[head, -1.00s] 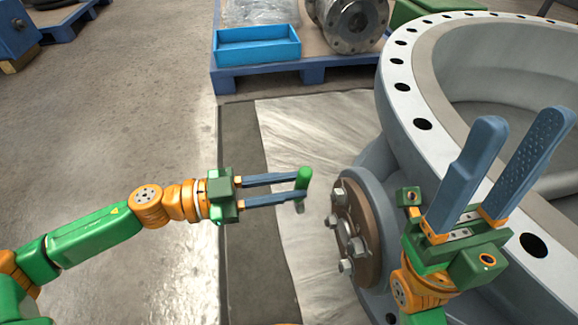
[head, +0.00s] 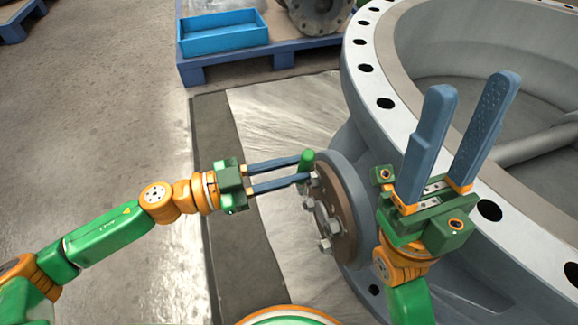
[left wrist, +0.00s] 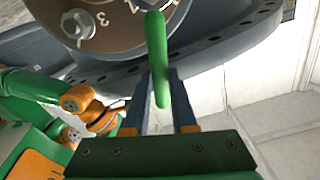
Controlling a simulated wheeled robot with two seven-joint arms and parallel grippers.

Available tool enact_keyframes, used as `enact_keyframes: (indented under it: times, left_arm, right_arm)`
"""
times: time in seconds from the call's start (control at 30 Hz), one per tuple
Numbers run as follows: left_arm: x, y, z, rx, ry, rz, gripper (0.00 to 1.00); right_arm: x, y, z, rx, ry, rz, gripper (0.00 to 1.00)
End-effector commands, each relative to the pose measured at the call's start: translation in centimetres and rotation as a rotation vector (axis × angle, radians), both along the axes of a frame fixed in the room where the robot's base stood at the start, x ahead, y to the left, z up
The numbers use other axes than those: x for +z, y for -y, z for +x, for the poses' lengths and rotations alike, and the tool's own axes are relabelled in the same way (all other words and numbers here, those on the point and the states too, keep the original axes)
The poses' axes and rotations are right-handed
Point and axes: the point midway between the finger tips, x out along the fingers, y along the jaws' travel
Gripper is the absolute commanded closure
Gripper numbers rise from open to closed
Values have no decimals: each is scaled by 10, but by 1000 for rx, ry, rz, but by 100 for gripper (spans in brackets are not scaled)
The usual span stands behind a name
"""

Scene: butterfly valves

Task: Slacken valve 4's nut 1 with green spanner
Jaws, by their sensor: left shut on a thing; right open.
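My left gripper (head: 303,169) is shut on the green spanner (head: 307,160), whose green handle stands up between the fingertips. In the left wrist view the spanner (left wrist: 157,60) reaches up to the flange, near the marking 1; whether it sits on a nut there I cannot tell. The brown flange (head: 332,205) on the side of the big grey valve (head: 372,75) carries several bolts and nuts. In the left wrist view a bolt (left wrist: 76,24) shows beside the marking 3. My right gripper (head: 455,135) is open and empty, fingers pointing up, in front of the valve's rim.
A blue tray (head: 222,35) stands on a blue pallet (head: 190,72) at the back, with a metal flanged part (head: 318,12) to its right. A metal sheet (head: 270,110) lies on the floor.

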Motion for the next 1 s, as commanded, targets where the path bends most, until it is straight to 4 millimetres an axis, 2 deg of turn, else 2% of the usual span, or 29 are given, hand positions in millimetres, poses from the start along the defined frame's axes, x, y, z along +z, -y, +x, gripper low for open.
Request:
enact_keyframes:
  times: [0.13, 0.47, 0.73, 1.0]
  left_arm:
    - [2, 1, 1, 0, -1, -1, 100]
    - [1, 2, 1, 0, 0, -1, 100]
    - [3, 12, 5, -1, 1, -2, 100]
    - [0, 15, 5, 0, 1, -1, 100]
  right_arm:
    - [7, 0, 0, 0, 0, 0, 50]
    - [8, 1, -1, -1, 5, 3, 50]
    - [20, 0, 0, -1, 4, 2, 50]
    - [19, 0, 0, 0, 3, 2, 50]
